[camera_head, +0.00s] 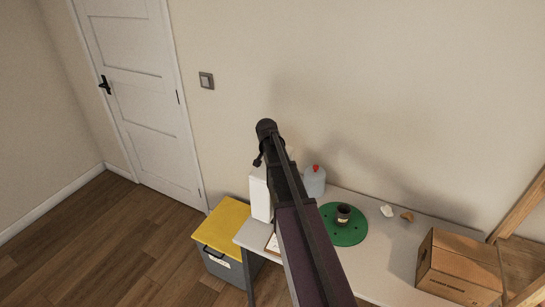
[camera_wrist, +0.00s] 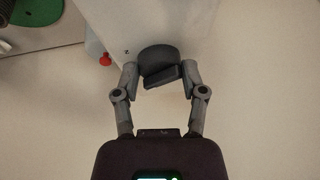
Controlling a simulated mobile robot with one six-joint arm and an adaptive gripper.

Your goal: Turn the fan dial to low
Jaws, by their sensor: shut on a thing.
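The fan dial (camera_wrist: 155,57) is a dark round knob with a raised grip bar, on one face of a white box (camera_wrist: 205,28). In the wrist view, my gripper (camera_wrist: 161,74) has its two fingers on either side of the dial's bar and is shut on it. In the head view, the white box (camera_head: 260,196) stands at the left end of the table, partly behind my arm. The dial is hidden there.
The table (camera_head: 385,262) holds a green disc (camera_head: 350,236) with a dark cup (camera_head: 344,213), a grey jug with a red cap (camera_head: 314,182), small lumps and a cardboard box (camera_head: 458,268). A yellow-lidded bin (camera_head: 223,223) stands left. Floor further left is clear.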

